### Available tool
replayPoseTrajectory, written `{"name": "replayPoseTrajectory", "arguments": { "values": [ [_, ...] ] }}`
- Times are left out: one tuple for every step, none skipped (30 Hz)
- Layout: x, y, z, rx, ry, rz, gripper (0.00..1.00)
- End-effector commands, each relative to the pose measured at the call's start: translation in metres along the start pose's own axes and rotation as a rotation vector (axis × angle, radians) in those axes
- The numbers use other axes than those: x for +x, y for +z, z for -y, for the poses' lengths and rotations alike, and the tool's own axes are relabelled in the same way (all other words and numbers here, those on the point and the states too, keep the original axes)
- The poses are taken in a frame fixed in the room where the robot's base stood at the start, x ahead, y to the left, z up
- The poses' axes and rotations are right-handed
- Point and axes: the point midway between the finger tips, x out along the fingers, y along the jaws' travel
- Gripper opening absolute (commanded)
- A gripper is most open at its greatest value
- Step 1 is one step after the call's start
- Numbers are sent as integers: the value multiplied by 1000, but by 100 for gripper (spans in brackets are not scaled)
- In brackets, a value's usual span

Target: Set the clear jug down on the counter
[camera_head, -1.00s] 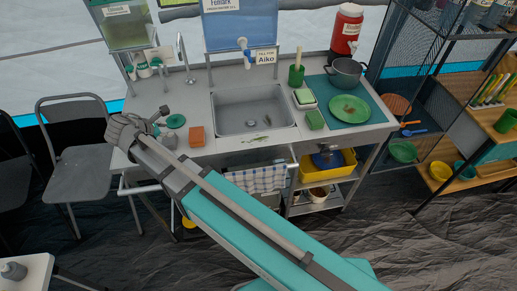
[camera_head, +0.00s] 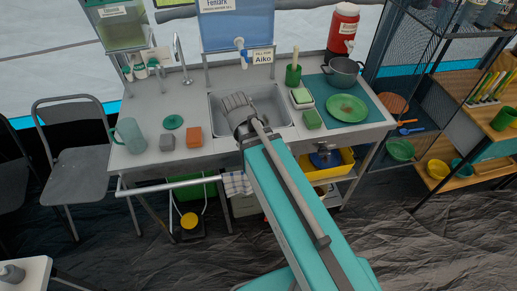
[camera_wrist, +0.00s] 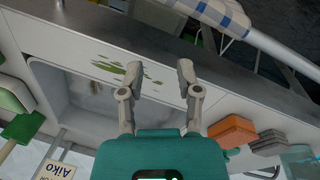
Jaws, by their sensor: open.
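The clear jug (camera_head: 131,136), tinted bluish green, stands upright on the left end of the counter (camera_head: 151,108), near its front edge. Part of it also shows at the lower right corner of the wrist view (camera_wrist: 302,163). My gripper (camera_head: 238,106) is over the front of the sink, well to the right of the jug and apart from it. In the wrist view my gripper (camera_wrist: 160,69) has its two fingers spread with nothing between them.
A grey block (camera_head: 167,142), an orange block (camera_head: 194,137) and a round green lid (camera_head: 173,122) lie between jug and sink (camera_head: 276,98). A tap (camera_head: 182,60) stands behind. A green plate (camera_head: 347,108) and a pot (camera_head: 342,73) are at the right.

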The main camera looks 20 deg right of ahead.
Motion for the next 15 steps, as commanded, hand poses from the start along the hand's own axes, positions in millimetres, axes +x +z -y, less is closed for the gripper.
{"name": "replayPoseTrajectory", "arguments": {
  "values": [
    [2,12,-6,70,-29,4,44],
    [2,16,-9,107,-47,5,44],
    [3,22,-12,153,-67,8,44],
    [4,25,-14,184,-81,10,44],
    [4,28,-15,212,-93,11,44],
    [4,32,-17,244,-108,14,44],
    [5,34,-18,265,-117,16,44],
    [5,36,-20,282,-125,17,44],
    [5,38,-21,301,-134,19,44],
    [5,39,-22,311,-138,20,44],
    [5,40,-22,319,-141,20,44],
    [6,40,-23,326,-144,21,44],
    [6,40,-23,329,-146,21,44],
    [6,40,-23,331,-146,21,44],
    [6,40,-23,331,-147,21,44]
  ]
}}
